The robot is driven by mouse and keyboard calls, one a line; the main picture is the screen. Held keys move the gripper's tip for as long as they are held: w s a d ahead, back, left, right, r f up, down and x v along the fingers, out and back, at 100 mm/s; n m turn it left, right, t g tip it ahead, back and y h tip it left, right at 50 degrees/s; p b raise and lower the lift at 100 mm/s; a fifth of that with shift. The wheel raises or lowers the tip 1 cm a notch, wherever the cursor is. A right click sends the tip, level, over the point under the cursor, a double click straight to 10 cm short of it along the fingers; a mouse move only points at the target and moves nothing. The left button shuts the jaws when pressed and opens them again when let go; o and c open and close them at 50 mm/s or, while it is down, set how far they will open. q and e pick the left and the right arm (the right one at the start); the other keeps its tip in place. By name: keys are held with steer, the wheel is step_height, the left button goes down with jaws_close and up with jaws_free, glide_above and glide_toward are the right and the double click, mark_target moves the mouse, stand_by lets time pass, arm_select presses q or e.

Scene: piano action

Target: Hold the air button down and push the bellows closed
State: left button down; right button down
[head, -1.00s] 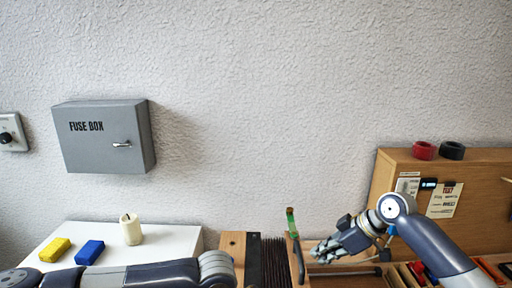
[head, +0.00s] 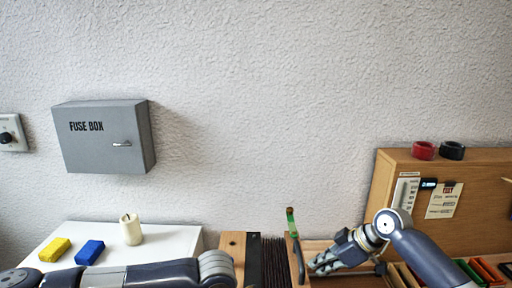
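The bellows (head: 273,262) show as dark pleats at the bottom edge, between a wooden end board with a dark strip (head: 232,246) on the left and a thin dark upright edge (head: 298,258) on the right. Their lower part is cut off by the frame. My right gripper (head: 318,265) is just right of that edge, its fingers pointing left, low over a wooden tray-like surface. I cannot tell whether it touches anything or how far its fingers are apart. I cannot make out the air button. My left arm crosses the bottom left; its gripper is out of view.
A white surface (head: 180,238) at the left holds a candle (head: 131,229), a yellow block (head: 55,249) and a blue block (head: 89,252). A wooden cabinet (head: 386,180) at the right carries red (head: 423,151) and black (head: 452,150) rings. A fuse box (head: 103,137) hangs on the wall.

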steer(key=shift+f, duration=0.9)
steer(key=shift+a, duration=1)
steer(key=shift+d, duration=0.2)
steer(key=shift+d, duration=0.85)
step_height(320, 180, up, 7)
stand_by(0.6)
